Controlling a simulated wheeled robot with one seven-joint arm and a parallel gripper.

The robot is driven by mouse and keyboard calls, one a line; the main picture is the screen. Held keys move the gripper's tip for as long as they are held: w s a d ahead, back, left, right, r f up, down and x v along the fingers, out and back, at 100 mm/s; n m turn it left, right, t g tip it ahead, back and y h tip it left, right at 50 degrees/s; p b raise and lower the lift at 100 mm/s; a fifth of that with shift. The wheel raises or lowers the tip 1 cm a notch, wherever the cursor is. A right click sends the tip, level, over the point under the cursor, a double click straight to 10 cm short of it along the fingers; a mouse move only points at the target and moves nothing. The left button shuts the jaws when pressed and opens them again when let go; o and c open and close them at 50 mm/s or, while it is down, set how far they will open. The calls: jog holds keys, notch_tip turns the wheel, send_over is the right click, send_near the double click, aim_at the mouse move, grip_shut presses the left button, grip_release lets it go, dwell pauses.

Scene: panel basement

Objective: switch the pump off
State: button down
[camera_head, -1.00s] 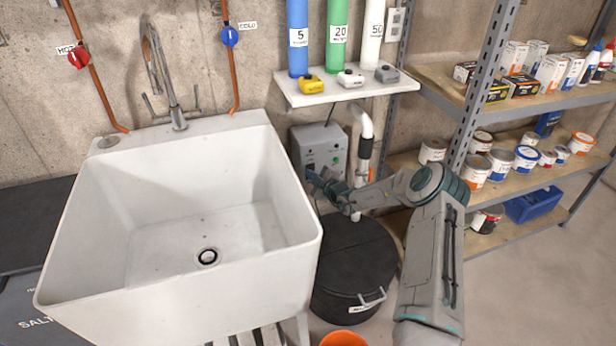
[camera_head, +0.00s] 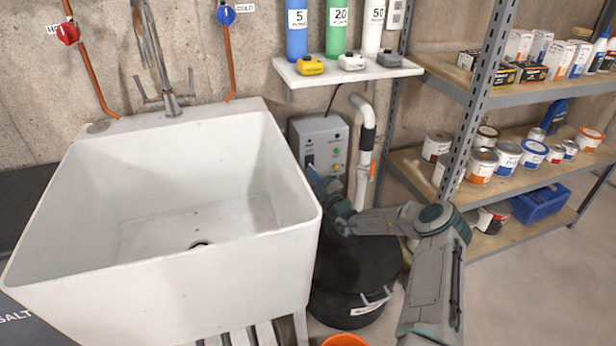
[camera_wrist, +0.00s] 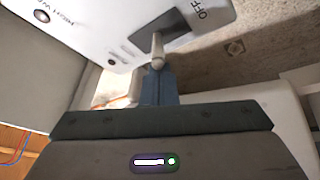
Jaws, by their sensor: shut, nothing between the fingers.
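The grey pump control box (camera_head: 306,130) hangs on the wall under the small white shelf, with a green lamp on its front. The wrist view shows its pale face (camera_wrist: 85,22) close up, tilted in the picture, with a dark switch plate (camera_wrist: 176,32) and an "OFF" label. A toggle lever (camera_wrist: 157,46) with a rounded tip stands out from that plate. My gripper (camera_head: 312,174) is at the lower front of the box. Its shut blue fingers (camera_wrist: 158,80) line up with the lever tip; whether they touch it I cannot tell.
The white sink (camera_head: 200,250) stands close to the left of my gripper. A white pipe (camera_head: 363,150) runs just right of the box. A black lidded bin (camera_head: 345,275) is below. Shelving (camera_head: 500,95) with cans stands at right.

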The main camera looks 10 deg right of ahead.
jog(key=s+f+p, duration=0.3)
jog(key=s+f, duration=0.1)
jog(key=s, duration=0.4)
jog(key=shift+s+d+y, duration=0.2)
jog(key=shift+s+y, duration=0.15)
jog(key=shift+y, duration=0.05)
dwell(0.3)
dwell(0.3)
